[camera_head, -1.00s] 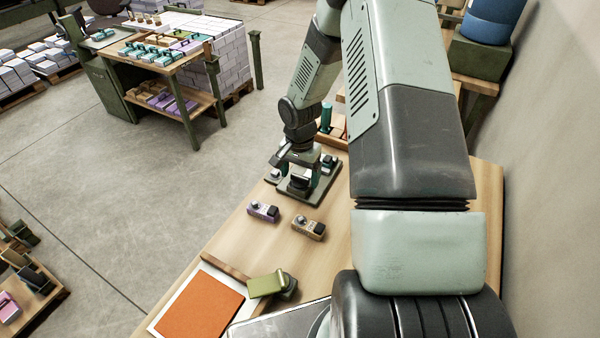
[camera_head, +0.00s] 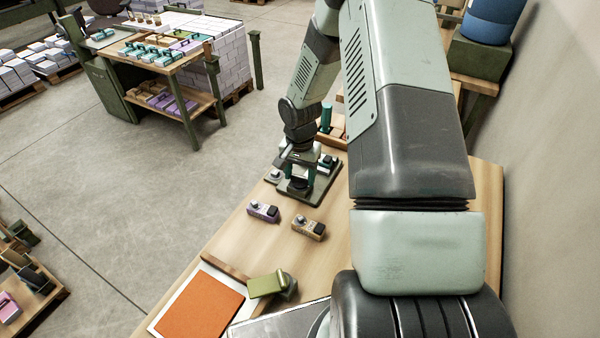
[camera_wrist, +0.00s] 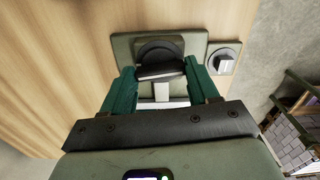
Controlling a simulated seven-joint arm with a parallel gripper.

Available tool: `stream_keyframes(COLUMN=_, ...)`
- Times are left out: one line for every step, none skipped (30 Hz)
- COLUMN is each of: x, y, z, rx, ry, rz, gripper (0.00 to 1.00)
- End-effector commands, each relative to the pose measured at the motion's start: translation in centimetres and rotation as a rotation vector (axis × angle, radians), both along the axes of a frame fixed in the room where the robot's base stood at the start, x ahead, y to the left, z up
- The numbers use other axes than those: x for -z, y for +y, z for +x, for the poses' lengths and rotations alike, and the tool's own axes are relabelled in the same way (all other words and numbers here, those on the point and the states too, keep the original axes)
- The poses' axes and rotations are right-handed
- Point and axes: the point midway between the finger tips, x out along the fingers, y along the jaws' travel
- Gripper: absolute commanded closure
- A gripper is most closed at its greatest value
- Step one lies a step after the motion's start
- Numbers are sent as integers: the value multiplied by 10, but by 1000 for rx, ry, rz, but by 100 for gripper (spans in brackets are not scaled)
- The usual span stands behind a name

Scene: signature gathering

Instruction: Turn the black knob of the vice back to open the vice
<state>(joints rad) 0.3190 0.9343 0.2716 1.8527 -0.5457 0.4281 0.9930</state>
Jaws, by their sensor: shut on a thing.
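The vice (camera_head: 322,186) is a dark grey-green plate with fittings, toward the far end of the wooden table. Its black knob (camera_wrist: 158,52) is round with a raised grip bar in the wrist view. My gripper (camera_wrist: 161,72) points down at the knob, with a green finger on each side, and is shut on it. In the head view my gripper (camera_head: 298,172) is over the vice and hides much of the knob. A smaller dial (camera_wrist: 223,60) on a plate is right of the knob in the wrist view. The vice's jaws cannot be made out.
A purple device (camera_head: 263,211) and a tan device (camera_head: 308,228) lie in front of the vice. An olive object (camera_head: 268,285) and an orange pad (camera_head: 199,308) lie nearer. A wooden tray (camera_head: 335,139) is behind the vice.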

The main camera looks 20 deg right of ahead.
Motion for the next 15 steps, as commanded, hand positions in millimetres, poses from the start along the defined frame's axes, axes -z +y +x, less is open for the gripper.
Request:
stream_keyframes(x=-1, y=0, z=0, rx=-31, ry=-1, rz=-1, gripper=71)
stream_keyframes(x=-1, y=0, z=0, rx=-53, ry=-1, rz=-1, gripper=71)
stream_keyframes(x=-1, y=0, z=0, rx=-85, ry=0, rz=-1, gripper=71)
stream_keyframes(x=-1, y=0, z=0, rx=-109, ry=0, rz=-1, gripper=71)
stream_keyframes(x=-1, y=0, z=0, rx=-135, ry=1, rz=-1, gripper=71)
stream_keyframes(x=-1, y=1, z=0, rx=-172, ry=1, rz=-1, gripper=71)
stream_keyframes(x=-1, y=1, z=0, rx=-200, ry=1, rz=-1, gripper=71)
stream_keyframes(x=-1, y=1, z=0, rx=-229, ry=1, rz=-1, gripper=71)
stream_keyframes(x=-1, y=1, z=0, rx=-268, ry=1, rz=-1, gripper=71)
stream_keyframes(x=-1, y=1, z=0, rx=-297, ry=1, rz=-1, gripper=71)
stream_keyframes(x=-1, y=1, z=0, rx=-325, ry=1, rz=-1, gripper=71)
stream_keyframes(x=-1, y=1, z=0, rx=-362, ry=0, rz=0, gripper=71)
stream_keyframes(x=-1, y=1, z=0, rx=-391, ry=0, rz=0, gripper=71)
stream_keyframes(x=-1, y=1, z=0, rx=-419, ry=0, rz=0, gripper=71)
stream_keyframes(x=-1, y=1, z=0, rx=-456, ry=0, rz=0, gripper=71)
